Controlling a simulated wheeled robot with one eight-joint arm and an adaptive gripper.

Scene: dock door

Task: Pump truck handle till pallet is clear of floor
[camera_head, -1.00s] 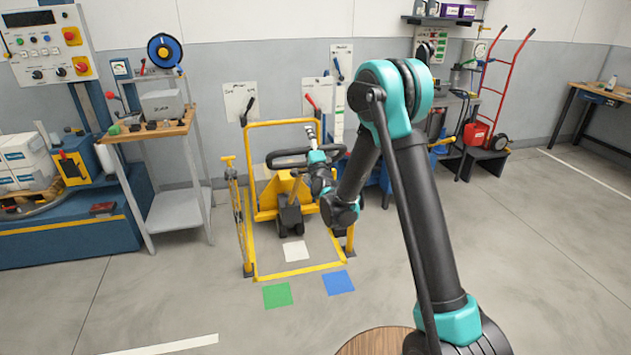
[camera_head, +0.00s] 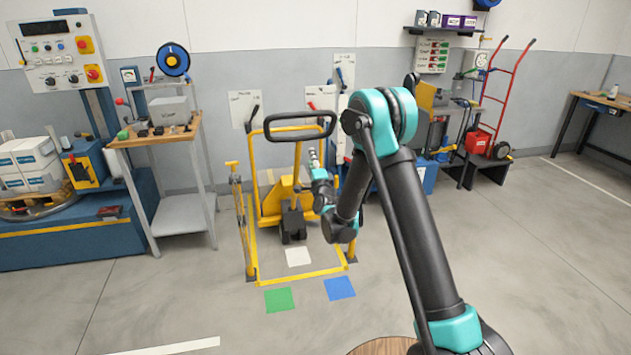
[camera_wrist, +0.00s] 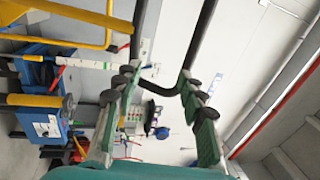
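The yellow pump truck (camera_head: 272,205) stands inside a yellow floor frame. Its black loop handle (camera_head: 268,126) is raised above the truck body in the head view. My gripper (camera_head: 314,158) is just below and right of the handle loop, and looks apart from it. In the wrist view my gripper (camera_wrist: 155,85) has its two green fingers spread wide, with black pads. Dark handle bars (camera_wrist: 201,30) show beyond and between the fingers; I cannot tell if they touch. The truck's forks and any pallet on them cannot be made out.
Yellow posts and rails (camera_head: 240,220) surround the truck. A side table (camera_head: 165,135) and a blue machine with white boxes (camera_head: 28,157) stand left. A red hand truck (camera_head: 497,100) is at the right. The floor in front is clear, with green (camera_head: 279,299) and blue (camera_head: 339,288) squares.

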